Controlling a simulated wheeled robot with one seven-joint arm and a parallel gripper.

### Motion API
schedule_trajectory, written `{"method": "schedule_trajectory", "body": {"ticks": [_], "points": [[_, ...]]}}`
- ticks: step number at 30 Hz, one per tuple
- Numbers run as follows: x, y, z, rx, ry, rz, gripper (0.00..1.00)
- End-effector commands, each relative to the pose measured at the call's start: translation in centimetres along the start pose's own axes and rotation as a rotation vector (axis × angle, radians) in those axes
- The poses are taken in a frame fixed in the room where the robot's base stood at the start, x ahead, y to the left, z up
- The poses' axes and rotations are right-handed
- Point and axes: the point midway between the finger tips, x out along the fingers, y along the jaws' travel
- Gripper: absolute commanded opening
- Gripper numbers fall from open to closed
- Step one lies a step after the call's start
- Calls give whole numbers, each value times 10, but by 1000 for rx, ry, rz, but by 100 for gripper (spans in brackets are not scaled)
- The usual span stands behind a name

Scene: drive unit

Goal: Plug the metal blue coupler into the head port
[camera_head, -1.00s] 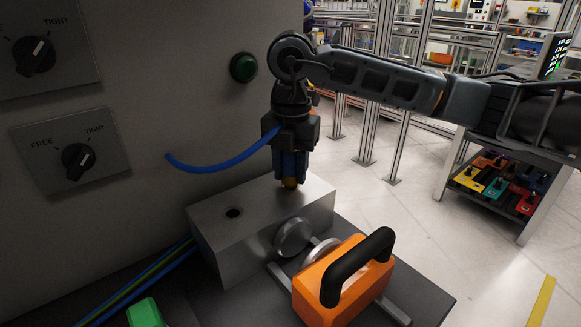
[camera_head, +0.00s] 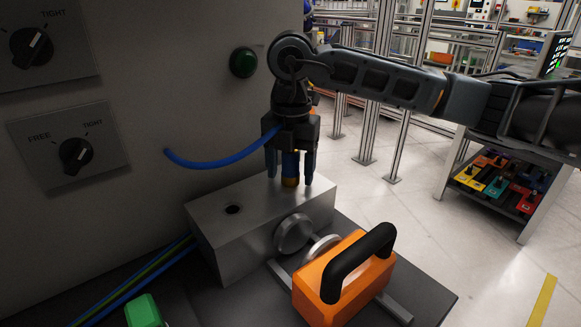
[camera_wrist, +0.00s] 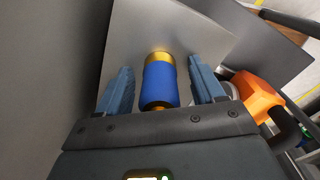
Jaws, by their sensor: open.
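The blue coupler (camera_wrist: 160,84) with brass-coloured ends stands upright on the top of the metal head block (camera_wrist: 190,28), with its lower end at the block's surface. In the head view the coupler (camera_head: 290,168) shows between the fingers, and a blue hose runs left from it to the panel. My gripper (camera_head: 290,170) is open around the coupler, with a gap on each side; the fingers also show apart in the wrist view (camera_wrist: 161,85). The block (camera_head: 222,238) has one dark open hole (camera_head: 233,209) to the left of the coupler. The spot under the coupler is hidden.
An orange block with a black handle (camera_head: 345,280) sits in front of the head block beside a round metal disc (camera_head: 293,233). A green part (camera_head: 145,311) lies front left.

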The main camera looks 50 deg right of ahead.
Motion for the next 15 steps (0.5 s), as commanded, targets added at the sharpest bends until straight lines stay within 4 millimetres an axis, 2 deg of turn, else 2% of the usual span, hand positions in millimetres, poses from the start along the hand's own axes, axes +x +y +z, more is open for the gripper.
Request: {"method": "schedule_trajectory", "body": {"ticks": [8, 15], "points": [[-3, 0, 0, 0, 0, 0, 67], [-38, 0, 1, -1, -3, 1, 67]]}}
